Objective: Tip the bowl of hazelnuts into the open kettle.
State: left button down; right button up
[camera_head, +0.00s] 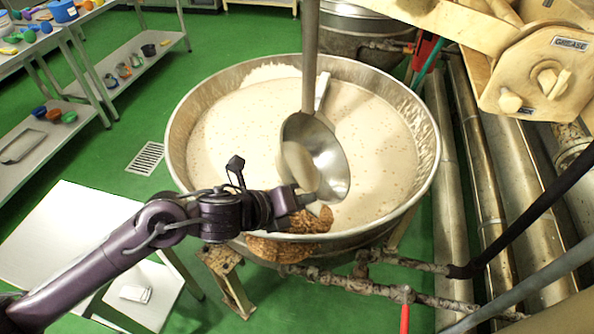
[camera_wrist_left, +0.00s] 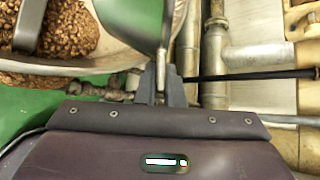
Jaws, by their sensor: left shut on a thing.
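The large steel kettle (camera_head: 178,150) is open and full of pale nougat (camera_head: 230,130). My left gripper (camera_head: 300,197) is shut on the rim of a shiny steel bowl (camera_head: 333,160), held tilted steeply over the kettle's near side. The visible inside of the bowl looks empty. Brown hazelnuts (camera_head: 312,222) lie heaped inside the near rim, below the gripper. More brown nuts (camera_head: 275,250) show outside and below that rim. In the left wrist view the fingers (camera_wrist_left: 163,85) pinch the bowl's edge (camera_wrist_left: 130,20), and nuts (camera_wrist_left: 70,30) show at upper left. My right gripper is not in view.
A steel shaft (camera_head: 310,50) comes down behind the bowl. A beige machine (camera_head: 540,75) overhangs the upper right. Pipes (camera_head: 455,160) run along the right. A white table (camera_head: 65,230) stands at left, and shelves with small containers stand farther back.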

pick_arm(q)
jog(key=n+h+b, duration=0.1)
jog(key=h+b, duration=0.1)
jog(key=r+n+h+b, duration=0.1)
jog(key=h+b, duration=0.1)
jog(key=b, duration=0.1)
jog(key=n+h+b, duration=0.1)
jog(key=b, duration=0.2)
jog(key=shift+r+n+t+h, duration=0.25)
jog(key=shift+n+t+h, duration=0.15)
jog(key=shift+r+h+b, duration=0.2)
jog(key=shift+h+b, duration=0.1)
jog(key=shift+b, duration=0.2)
jog(key=shift+r+n, duration=0.2)
jog(key=shift+n, duration=0.1)
jog(key=shift+r, duration=0.15)
